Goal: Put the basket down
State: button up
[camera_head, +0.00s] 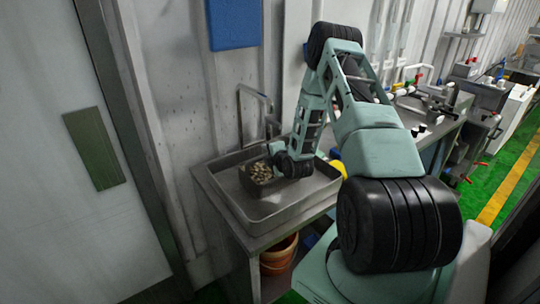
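A small dark basket (257,184) filled with pale, pebble-like pieces is in the metal sink tray (288,207), towards its left back part. My gripper (277,155) is at the basket's right back edge, at the end of my green and black arm. The fingers are small and partly hidden by my wrist, so I cannot tell how they meet the basket. I cannot tell whether the basket's bottom touches the sink floor or hangs just above it.
A metal tap (241,112) rises at the wall behind the sink. A blue panel (234,24) hangs above. Orange-brown pots (279,253) stand under the sink counter. A bench with tools (435,100) is at the right. The sink floor in front of the basket is clear.

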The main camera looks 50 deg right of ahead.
jog(key=b+v, duration=0.5)
jog(key=v, duration=0.7)
jog(key=w+a+r+m+g+y, duration=0.2)
jog(key=a+g+y, duration=0.1)
jog(key=a, duration=1.1)
jog(key=w+a+r+m+g+y, duration=0.1)
jog(key=w+a+r+g+y, duration=0.15)
jog(key=a, duration=1.15)
jog(key=s+a+r+m+g+y, duration=0.1)
jog(key=s+a+r+g, duration=0.1)
jog(key=s+a, duration=0.45)
jog(key=s+a+r+m+g, duration=0.1)
jog(key=s+a+g, duration=0.2)
jog(key=s+a, duration=0.35)
jog(key=s+a+r+g, duration=0.1)
jog(key=s+a, duration=0.1)
jog(key=s, duration=0.4)
jog(key=s+a+r+m+g, duration=0.1)
jog(key=s+a+r, duration=0.1)
jog(key=s, duration=0.4)
jog(key=shift+s+r+g+h, duration=0.15)
jog(key=shift+s+g+h, duration=0.2)
jog(key=shift+h, duration=0.1)
jog(key=shift+w, duration=0.1)
notch_tip(320, 180, down, 3)
jog(key=b, duration=0.3)
jog(key=shift+r, duration=0.1)
